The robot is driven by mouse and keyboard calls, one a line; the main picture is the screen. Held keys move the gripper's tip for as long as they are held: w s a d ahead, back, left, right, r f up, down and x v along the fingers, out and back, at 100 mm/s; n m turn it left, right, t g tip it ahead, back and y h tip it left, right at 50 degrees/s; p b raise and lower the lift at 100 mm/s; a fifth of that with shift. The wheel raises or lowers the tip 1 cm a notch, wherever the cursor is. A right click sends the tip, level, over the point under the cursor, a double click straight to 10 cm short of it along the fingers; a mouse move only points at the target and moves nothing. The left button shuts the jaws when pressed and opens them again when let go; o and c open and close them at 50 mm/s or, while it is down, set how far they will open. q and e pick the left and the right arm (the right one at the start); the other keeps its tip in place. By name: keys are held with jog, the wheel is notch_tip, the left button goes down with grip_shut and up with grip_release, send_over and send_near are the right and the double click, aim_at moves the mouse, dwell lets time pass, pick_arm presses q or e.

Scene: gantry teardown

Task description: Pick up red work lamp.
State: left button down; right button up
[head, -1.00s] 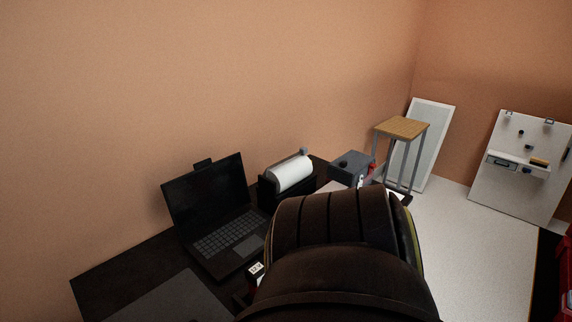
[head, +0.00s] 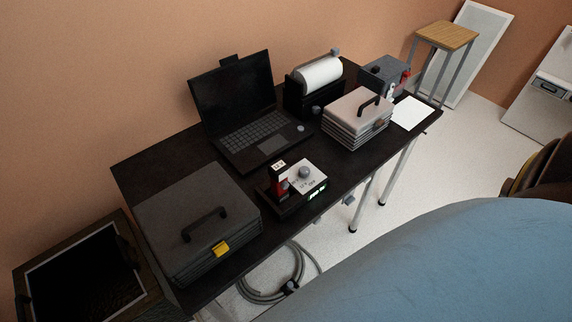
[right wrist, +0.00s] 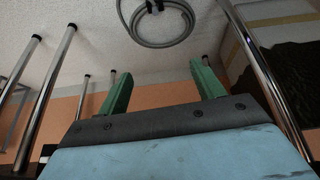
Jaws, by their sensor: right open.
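The red object is not visible in that view. In the head view only a large blue part of mine fills the lower right; no fingertips show there. My left gripper is in neither view.
The dark table (head: 150,166) holds a laptop (head: 240,95), a black case (head: 200,225), a grey stacked case (head: 356,118) and a paper roll (head: 320,73). A coiled cable (head: 262,294) lies on the floor below; it also shows in the right wrist view (right wrist: 122,18), among metal legs.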

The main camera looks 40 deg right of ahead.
jog(key=w+d+r+t+p, duration=0.1)
jog(key=w+r+t, duration=0.1)
jog(key=w+r, duration=0.55)
jog(key=w+d+r+t+p, duration=0.25)
jog(key=w+r, duration=0.25)
jog(key=r, duration=0.6)
jog(key=t+y+p, duration=0.1)
jog(key=t, duration=0.3)
send_near(275, 167)
jog(key=shift+m, duration=0.3)
jog(key=w+f, duration=0.2)
jog(key=w, duration=0.1)
jog(key=w+f, duration=0.1)
jog(key=w, duration=0.1)
jog(key=shift+d+f, duration=0.15)
jog(key=shift+f, duration=0.1)
jog(key=shift+d+b+x, duration=0.2)
jog(key=shift+b+x, duration=0.15)
jog(key=shift+x, duration=2.85)
jog(key=shift+f, duration=0.1)
jog(key=c, duration=1.3)
